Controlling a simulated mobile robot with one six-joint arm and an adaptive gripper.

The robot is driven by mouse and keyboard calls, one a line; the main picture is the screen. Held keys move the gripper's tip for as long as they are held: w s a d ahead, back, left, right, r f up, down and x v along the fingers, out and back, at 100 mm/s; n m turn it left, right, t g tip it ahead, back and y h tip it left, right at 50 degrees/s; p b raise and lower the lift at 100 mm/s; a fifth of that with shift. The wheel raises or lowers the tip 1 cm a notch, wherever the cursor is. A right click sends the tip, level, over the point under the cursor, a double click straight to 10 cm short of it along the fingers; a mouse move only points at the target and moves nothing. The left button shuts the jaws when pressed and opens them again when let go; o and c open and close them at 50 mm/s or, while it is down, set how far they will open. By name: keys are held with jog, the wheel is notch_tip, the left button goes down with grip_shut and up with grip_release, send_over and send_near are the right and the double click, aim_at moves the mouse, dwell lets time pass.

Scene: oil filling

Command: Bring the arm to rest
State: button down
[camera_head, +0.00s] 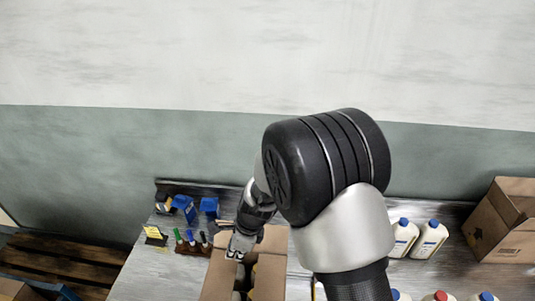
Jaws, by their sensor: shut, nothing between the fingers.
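My arm comes up from the lower right, with its large black and silver joint over the middle of the workbench. My gripper (235,256) points down at the far side of an open cardboard box (270,243) on the bench. Its fingers are small in view, shut and empty. They are over or just beside the box's edge; I cannot tell whether they touch it. Bottles stand inside the box, partly cut off by the lower edge of the view. My arm hides the part of the bench behind it.
White bottles with blue caps (429,240) stand right of my arm. A red-capped bottle (441,297) is nearer. A cardboard box (503,222) stands at the far right. Blue bins (185,207), a yellow note (153,232) and markers (190,238) sit left.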

jog(key=s+d+r+n+t+b, duration=0.1)
jog(key=s+d+r+n+b, duration=0.2)
jog(key=d+n+b, duration=0.3)
jog(key=s+d+r+n+t+b, duration=0.1)
jog(key=s+d+r+n+b, duration=0.25)
jog(key=d+b, duration=0.5)
jog(key=s+d+f+n+t+h+b, duration=0.2)
jog(key=s+d+f+n+b, duration=0.3)
jog(key=s+d+n+b, duration=0.3)
jog(key=s+d+h+b, duration=0.1)
jog(key=s+d+b, duration=0.1)
jog(key=s+d, duration=0.2)
jog(key=shift+s, duration=0.8)
jog(key=c, duration=2.3)
grip_release()
